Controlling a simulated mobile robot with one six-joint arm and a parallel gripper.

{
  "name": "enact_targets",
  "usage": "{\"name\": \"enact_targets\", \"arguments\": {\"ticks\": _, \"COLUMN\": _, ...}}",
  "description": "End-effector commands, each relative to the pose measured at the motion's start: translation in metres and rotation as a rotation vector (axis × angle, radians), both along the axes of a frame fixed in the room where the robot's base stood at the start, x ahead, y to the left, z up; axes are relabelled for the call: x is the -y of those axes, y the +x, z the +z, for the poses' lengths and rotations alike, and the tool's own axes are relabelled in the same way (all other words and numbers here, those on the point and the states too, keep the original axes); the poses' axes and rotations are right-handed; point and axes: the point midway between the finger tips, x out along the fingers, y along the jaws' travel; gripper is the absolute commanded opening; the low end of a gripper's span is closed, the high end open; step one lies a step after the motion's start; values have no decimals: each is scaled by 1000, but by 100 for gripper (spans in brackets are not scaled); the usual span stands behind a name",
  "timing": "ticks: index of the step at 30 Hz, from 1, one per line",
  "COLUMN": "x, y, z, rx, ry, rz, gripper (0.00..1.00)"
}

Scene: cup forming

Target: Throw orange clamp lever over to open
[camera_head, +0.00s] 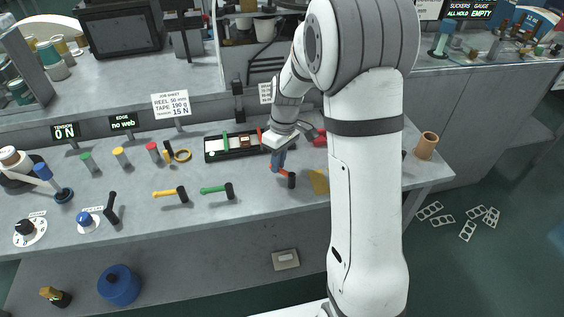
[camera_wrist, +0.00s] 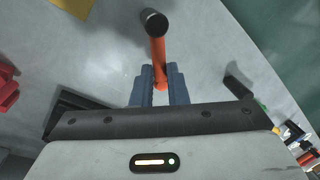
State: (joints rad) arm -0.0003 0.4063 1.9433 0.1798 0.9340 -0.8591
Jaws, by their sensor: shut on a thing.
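The orange clamp lever (camera_head: 284,172) stands at the front of the grey bench, with its black end (camera_head: 291,181) toward the front edge. My gripper (camera_head: 278,163) reaches down to it from above. In the wrist view the orange lever (camera_wrist: 158,50) runs between the two blue fingers of my gripper (camera_wrist: 159,70), which are shut on its shaft. The black end (camera_wrist: 153,22) sticks out beyond the fingertips.
A green lever (camera_head: 214,189) and a yellow lever (camera_head: 167,193) lie to the left along the bench. A yellow piece (camera_head: 319,182) and a red part (camera_head: 320,137) are close on the right, partly hidden by my arm. A black tray (camera_head: 214,156) lies behind.

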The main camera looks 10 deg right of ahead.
Motion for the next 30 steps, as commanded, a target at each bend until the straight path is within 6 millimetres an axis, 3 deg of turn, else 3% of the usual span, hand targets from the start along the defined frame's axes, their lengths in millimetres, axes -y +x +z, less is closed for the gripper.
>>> {"name": "enact_targets", "arguments": {"ticks": 18, "x": -18, "y": -21, "z": 0, "rx": 3, "ry": 0, "rz": 569, "gripper": 0}}
{"name": "enact_targets", "arguments": {"ticks": 30, "x": -20, "y": -32, "z": 1, "rx": 2, "ry": 0, "rz": 794, "gripper": 0}}
